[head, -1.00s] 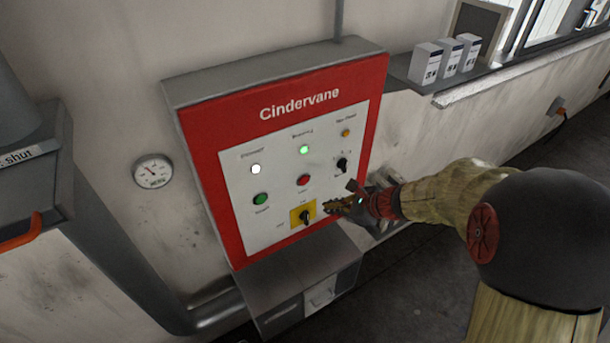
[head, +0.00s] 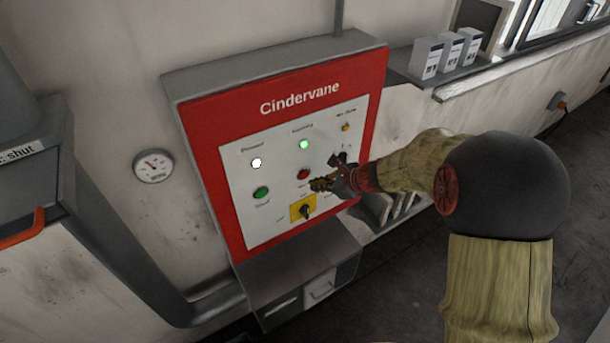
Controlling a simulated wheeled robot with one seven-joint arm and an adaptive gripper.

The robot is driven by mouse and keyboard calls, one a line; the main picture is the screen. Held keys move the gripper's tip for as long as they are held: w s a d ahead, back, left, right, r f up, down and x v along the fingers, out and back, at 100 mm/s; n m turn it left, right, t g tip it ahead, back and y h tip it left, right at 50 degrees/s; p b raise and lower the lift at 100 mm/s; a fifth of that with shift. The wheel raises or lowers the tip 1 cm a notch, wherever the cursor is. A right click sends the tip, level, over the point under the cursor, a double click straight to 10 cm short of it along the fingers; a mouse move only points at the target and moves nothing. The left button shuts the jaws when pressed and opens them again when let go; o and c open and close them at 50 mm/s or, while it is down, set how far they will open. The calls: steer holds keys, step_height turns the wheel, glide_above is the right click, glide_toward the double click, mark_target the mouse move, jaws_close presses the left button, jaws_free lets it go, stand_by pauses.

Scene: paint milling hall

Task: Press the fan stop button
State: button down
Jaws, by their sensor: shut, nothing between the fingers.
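The red control panel (head: 205,190) marked "Cindervane" hangs on the wall in the head view. On its white plate are a red button (head: 303,174), a green button (head: 261,192) and a black rotary switch on a yellow square (head: 297,209). The small labels are too blurred to read surely. My gripper (head: 314,185) is shut and empty. Its tip shows just below and right of the red button; I cannot tell whether it touches the plate. My gripper and wrist hide the black selector knob at the plate's right.
A white lamp (head: 256,163) and a green lamp (head: 304,144) are lit; an amber lamp (head: 346,127) is at the upper right. A gauge (head: 153,166) is on the wall at left. A grey box (head: 290,275) juts out below the panel. White cartons (head: 450,52) stand on a ledge.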

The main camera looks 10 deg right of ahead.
steer(key=shift+w+a, duration=0.2)
steer(key=shift+w, duration=0.4)
steer(key=shift+w, duration=0.15)
stand_by(1.0)
steer(key=shift+w+a, duration=0.15)
steer(key=shift+w, duration=0.15)
steer(key=shift+w+a, duration=0.15)
steer(key=shift+w, duration=0.2)
stand_by(0.9)
steer(key=shift+s+d+b, duration=0.3)
steer(key=shift+s+b, duration=0.15)
steer(key=shift+s, duration=0.35)
steer(key=s, duration=0.1)
steer(key=s+d, duration=0.1)
steer(key=s, duration=0.1)
steer(key=s+b, duration=0.1)
steer(key=shift+s+d, duration=0.25)
steer(key=shift+s, duration=0.15)
